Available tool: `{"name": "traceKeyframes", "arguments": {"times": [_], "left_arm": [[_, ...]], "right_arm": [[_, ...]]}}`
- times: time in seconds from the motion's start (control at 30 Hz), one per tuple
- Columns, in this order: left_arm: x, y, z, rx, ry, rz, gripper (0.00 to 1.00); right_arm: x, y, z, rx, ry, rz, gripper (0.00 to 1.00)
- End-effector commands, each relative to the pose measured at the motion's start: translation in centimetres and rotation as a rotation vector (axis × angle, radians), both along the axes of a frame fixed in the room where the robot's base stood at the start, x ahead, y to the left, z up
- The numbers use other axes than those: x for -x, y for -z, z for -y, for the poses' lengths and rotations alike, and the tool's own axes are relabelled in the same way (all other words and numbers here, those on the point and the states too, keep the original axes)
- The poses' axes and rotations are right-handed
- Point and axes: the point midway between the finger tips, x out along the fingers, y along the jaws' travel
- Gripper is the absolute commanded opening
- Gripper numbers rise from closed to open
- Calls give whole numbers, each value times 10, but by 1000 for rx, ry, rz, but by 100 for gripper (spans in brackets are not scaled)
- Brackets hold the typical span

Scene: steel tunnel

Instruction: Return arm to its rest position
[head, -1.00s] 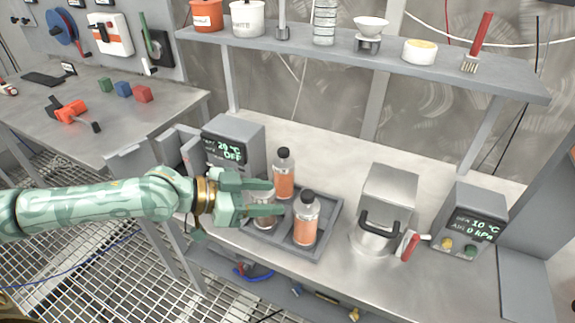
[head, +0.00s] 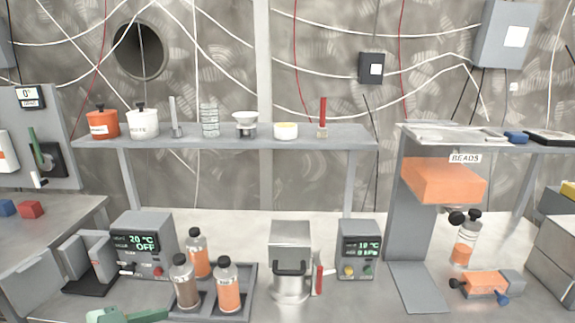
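My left gripper (head: 128,315) shows only as a green piece at the bottom edge of the head view, left of the bottle tray. Most of it is cut off, so its opening cannot be made out. The grey tray (head: 250,284) holds a brown-filled bottle (head: 185,287) at front left, an orange-filled bottle (head: 228,290) at front right and another orange-filled bottle (head: 198,258) behind. All three stand upright, apart from the gripper. My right gripper is not in view.
A heater box (head: 143,247) reading 20 °C OFF stands behind the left gripper. A steel pot device (head: 291,258) and a gauge box (head: 359,250) stand right of the tray. The bead dispenser (head: 443,181) is at right, near a lone bottle (head: 464,245). A shelf (head: 260,139) runs above.

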Motion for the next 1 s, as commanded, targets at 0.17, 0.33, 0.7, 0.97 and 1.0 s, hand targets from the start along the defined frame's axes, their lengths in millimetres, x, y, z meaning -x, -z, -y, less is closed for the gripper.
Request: {"name": "traceKeyframes", "arguments": {"times": [0.17,0.33,0.7,0.97,1.0], "left_arm": [[-8,4,-11,-46,-15,37,50],[-26,13,-34,-113,-57,77,50],[-85,65,-123,-309,-252,161,50],[-73,212,-211,-516,-464,35,50],[-58,244,-221,-552,-491,-11,50]], "right_arm": [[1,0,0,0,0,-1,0],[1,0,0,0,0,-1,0],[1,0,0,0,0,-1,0],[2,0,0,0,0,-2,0],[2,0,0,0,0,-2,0]]}}
